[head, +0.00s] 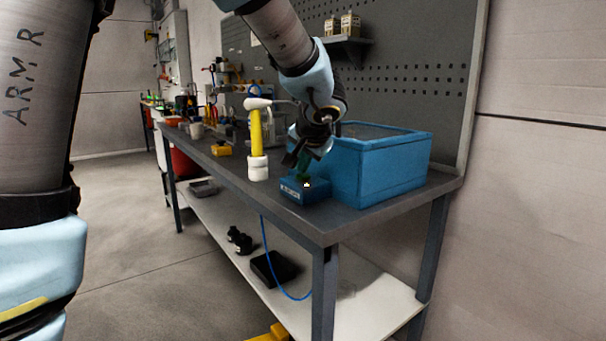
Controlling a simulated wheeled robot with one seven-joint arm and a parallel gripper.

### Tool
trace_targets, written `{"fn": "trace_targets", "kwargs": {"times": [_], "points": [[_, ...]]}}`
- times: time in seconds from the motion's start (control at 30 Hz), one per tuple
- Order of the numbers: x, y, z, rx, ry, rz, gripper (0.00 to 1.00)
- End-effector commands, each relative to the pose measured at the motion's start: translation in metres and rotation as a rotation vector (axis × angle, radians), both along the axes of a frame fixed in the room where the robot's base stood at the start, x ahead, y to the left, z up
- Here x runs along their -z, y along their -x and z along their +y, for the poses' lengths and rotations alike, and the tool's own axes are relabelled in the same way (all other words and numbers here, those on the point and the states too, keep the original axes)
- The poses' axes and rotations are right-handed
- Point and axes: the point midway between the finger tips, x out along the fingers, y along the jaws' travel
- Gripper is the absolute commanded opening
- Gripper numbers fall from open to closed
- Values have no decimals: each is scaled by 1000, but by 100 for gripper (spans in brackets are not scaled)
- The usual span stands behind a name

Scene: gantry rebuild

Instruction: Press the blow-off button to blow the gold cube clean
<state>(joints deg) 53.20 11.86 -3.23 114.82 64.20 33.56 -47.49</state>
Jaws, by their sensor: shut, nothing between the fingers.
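A small blue box (305,192) with a pale label stands near the front edge of the bench. A small white spot on its top appears to be the button (307,184), partly hidden by my gripper. My gripper (303,172) points down over the box with its fingers shut and empty. The fingertips are at or just above the button; I cannot tell if they touch it. I cannot make out the gold cube for certain. A yellow block (221,149) lies farther back on the bench.
A large blue bin (392,172) stands close to the right of my gripper. A yellow and white upright tool (257,138) stands to its left. The bench top (335,219) is bare at the front corner. A blue hose (268,250) hangs below.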

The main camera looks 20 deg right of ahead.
Motion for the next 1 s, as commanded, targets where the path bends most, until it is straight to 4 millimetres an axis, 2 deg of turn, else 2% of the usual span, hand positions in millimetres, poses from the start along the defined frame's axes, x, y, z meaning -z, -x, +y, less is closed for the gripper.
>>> {"fn": "trace_targets", "kwargs": {"times": [0.17, 0.5, 0.83, 1.0], "points": [[-1, 0, 1, -2, -2, 2, 0], [-17, 0, 0, -1, -1, 1, 0], [-18, 0, 0, -1, -1, 1, 0], [-29, 0, 0, 0, 0, 0, 0]]}}
